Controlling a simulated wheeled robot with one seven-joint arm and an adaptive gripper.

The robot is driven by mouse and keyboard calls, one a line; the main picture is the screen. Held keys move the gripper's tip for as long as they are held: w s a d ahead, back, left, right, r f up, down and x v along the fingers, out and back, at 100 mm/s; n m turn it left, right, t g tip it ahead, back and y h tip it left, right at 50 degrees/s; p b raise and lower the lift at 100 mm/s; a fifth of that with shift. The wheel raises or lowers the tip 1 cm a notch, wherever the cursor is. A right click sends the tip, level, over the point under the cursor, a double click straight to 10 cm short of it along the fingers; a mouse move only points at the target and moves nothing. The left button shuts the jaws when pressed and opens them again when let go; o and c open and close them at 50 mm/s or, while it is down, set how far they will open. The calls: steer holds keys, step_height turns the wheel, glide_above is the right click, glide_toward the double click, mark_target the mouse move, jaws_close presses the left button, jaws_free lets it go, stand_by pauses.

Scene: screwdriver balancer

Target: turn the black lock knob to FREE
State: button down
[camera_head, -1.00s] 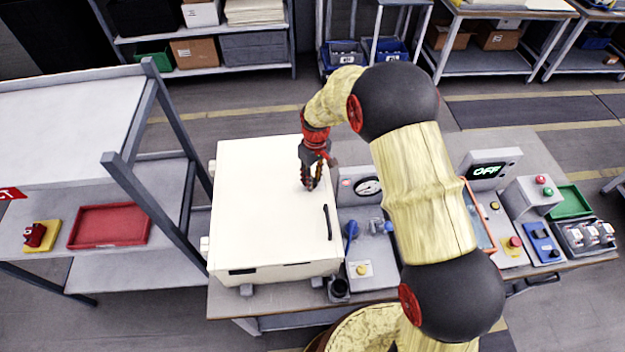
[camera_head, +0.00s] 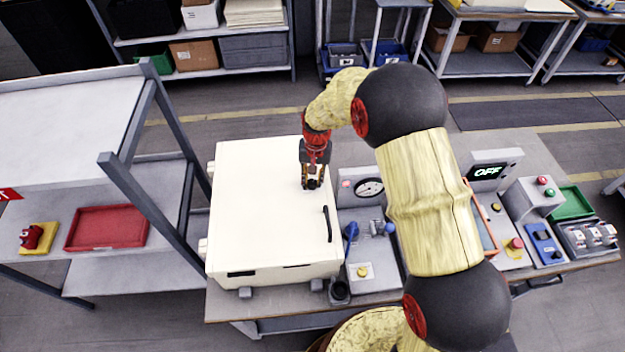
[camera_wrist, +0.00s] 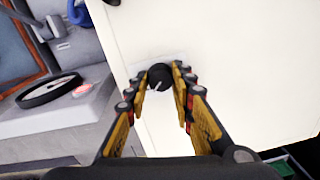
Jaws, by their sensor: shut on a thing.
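The black lock knob (camera_wrist: 160,77) sits on the white face of the cabinet (camera_wrist: 222,75), with a pale pointer mark on it. My gripper (camera_wrist: 163,86) has its yellow-and-black fingers on both sides of the knob and is shut on it. In the head view my gripper (camera_head: 312,185) reaches down onto the cabinet's white face (camera_head: 260,210), near its right edge. There the fingers hide most of the knob. I cannot read any FREE marking around it.
A dark handle (camera_head: 327,224) is on the cabinet near the knob. To the right stand a round gauge (camera_head: 369,187), a blue lever (camera_head: 351,231) and an OFF display (camera_head: 487,172). A shelf with a red tray (camera_head: 106,228) is at left.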

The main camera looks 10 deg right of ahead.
mark_target(314, 181)
stand_by(0.4)
steer(key=c, duration=1.6)
jaws_free()
steer(key=shift+o, duration=0.5)
step_height(314, 181, up, 12)
steer(key=shift+d, duration=0.3)
